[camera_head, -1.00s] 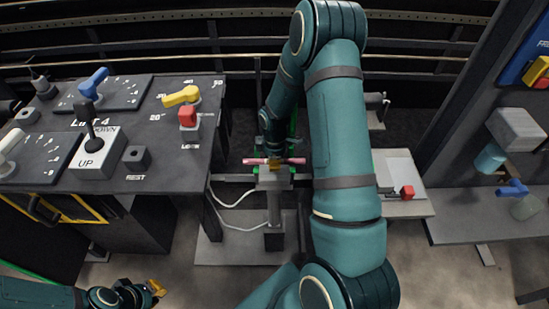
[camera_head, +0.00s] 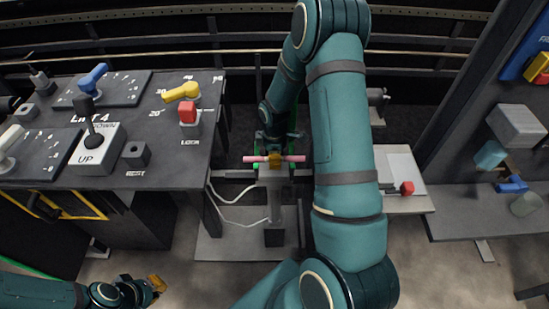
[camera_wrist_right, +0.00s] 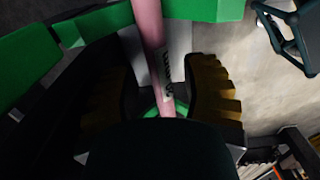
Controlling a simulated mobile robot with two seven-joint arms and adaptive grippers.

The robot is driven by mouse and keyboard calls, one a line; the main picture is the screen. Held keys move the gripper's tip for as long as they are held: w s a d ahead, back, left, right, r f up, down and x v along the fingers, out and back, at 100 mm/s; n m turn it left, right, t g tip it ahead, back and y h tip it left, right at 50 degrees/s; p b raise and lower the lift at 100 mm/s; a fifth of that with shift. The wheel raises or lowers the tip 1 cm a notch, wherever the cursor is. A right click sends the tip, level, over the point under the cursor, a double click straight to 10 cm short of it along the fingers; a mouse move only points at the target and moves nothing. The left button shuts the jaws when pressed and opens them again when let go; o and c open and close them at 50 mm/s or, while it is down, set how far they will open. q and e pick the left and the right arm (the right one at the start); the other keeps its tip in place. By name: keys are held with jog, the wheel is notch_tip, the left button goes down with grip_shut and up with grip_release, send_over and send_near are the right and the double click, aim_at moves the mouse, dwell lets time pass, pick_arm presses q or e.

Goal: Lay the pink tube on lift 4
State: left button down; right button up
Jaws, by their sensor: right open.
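The pink tube (camera_head: 262,158) lies level across the top of the lift (camera_head: 273,177) in the middle of the head view. In the right wrist view the tube (camera_wrist_right: 148,25) runs between green blocks (camera_wrist_right: 100,25) and carries dark lettering. My right gripper (camera_wrist_right: 158,95) is open, with one yellow ribbed finger on each side of the tube and a gap on both sides. In the head view my right gripper (camera_head: 274,157) is at the tube's middle and partly hides it. My left gripper (camera_head: 157,284) is at the lower left, far from the tube; its opening is unclear.
The control panel (camera_head: 185,150) marked Lift 4 stands at left, with a black lever (camera_head: 89,125), a yellow handle (camera_head: 182,92) and a red lock block (camera_head: 188,112). White cables (camera_head: 235,195) hang beside the lift. A grey shelf (camera_head: 480,215) is at right.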

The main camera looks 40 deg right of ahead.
notch_tip(320, 180, up, 11)
dwell(0.3)
dwell(0.7)
